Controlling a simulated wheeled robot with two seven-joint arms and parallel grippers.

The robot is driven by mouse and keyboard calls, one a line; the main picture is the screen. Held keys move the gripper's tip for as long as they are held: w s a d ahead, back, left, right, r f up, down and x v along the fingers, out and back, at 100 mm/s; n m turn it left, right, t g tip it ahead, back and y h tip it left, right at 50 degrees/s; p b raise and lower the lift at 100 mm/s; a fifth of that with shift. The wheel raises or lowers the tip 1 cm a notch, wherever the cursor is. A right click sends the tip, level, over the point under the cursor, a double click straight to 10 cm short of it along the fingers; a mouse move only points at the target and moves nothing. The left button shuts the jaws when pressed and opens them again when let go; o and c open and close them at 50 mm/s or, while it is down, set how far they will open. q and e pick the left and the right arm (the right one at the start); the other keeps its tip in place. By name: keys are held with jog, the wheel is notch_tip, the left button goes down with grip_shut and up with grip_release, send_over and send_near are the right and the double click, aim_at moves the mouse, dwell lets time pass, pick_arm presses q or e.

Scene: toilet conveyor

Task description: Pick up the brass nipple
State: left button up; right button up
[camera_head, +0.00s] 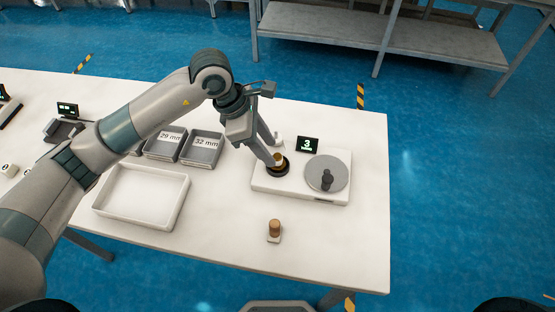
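A brass-coloured nipple (279,158) stands in a black ring (278,170) on the left part of a white device (310,188). My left gripper (273,154) reaches down to it, with the fingertips at its left and far side. The fingers are spaced apart, but I cannot tell whether they touch it. A second brass-coloured piece (274,226) stands upright on a small white block (274,238) near the table's front edge, clear of the gripper. My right gripper is not in view.
The device carries a grey disc (326,173) with a dark upright knob, and a display reading 3 (307,145) stands behind. Left are an empty white tray (105,211) and grey bins marked 29 mm (152,154) and 32 mm (193,158). The table's right end is clear.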

aim_at(274, 156)
pick_arm(q)
jog(key=p+x, duration=0.1)
jog(key=x, duration=0.1)
jog(key=shift+d+f+p, duration=0.3)
jog(key=shift+f+p, duration=0.05)
jog(key=shift+w+d+f, duration=0.1)
jog(key=shift+d+f, duration=0.05)
jog(key=shift+f, duration=0.45)
grip_shut()
